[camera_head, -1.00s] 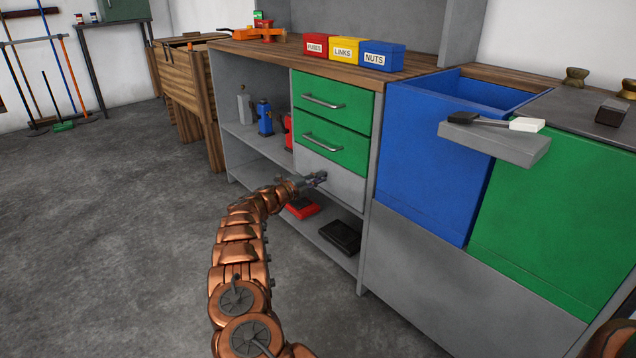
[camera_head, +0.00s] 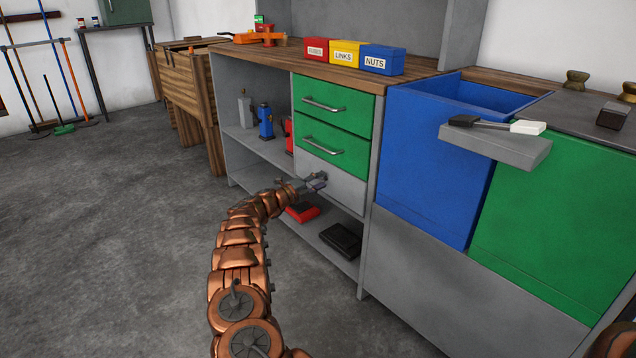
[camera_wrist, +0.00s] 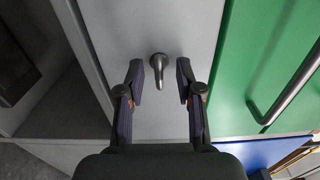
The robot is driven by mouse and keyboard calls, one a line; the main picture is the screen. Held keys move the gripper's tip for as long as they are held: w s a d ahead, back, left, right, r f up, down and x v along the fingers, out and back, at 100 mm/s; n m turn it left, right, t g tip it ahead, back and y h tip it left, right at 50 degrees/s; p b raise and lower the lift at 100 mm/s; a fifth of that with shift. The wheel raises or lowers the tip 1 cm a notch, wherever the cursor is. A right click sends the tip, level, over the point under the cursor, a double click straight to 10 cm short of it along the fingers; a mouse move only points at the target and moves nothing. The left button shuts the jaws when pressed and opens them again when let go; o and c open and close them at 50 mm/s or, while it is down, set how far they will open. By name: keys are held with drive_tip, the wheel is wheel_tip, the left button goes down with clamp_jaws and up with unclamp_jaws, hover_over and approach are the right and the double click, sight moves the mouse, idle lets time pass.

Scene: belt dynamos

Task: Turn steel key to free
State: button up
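The steel key (camera_wrist: 158,72) sticks out of a light grey drawer front (camera_wrist: 190,25) in the wrist view. It has a round head and a tapered lever that points down the picture. My gripper (camera_wrist: 160,84) is open, with one dark finger on each side of the key and a visible gap on both sides. Nothing is held. In the head view my gripper (camera_head: 316,183) is at the grey front (camera_head: 345,187) below two green drawers, and the key is too small to make out clearly there.
Green drawers (camera_head: 335,105) with bar handles are above the grey front; one handle (camera_wrist: 285,90) is right of my gripper in the wrist view. A low shelf below holds a red item (camera_head: 302,212) and a black case (camera_head: 341,238). Open floor (camera_head: 110,230) lies left.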

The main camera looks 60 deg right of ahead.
drive_tip(key=v, duration=1.2)
idle(0.4)
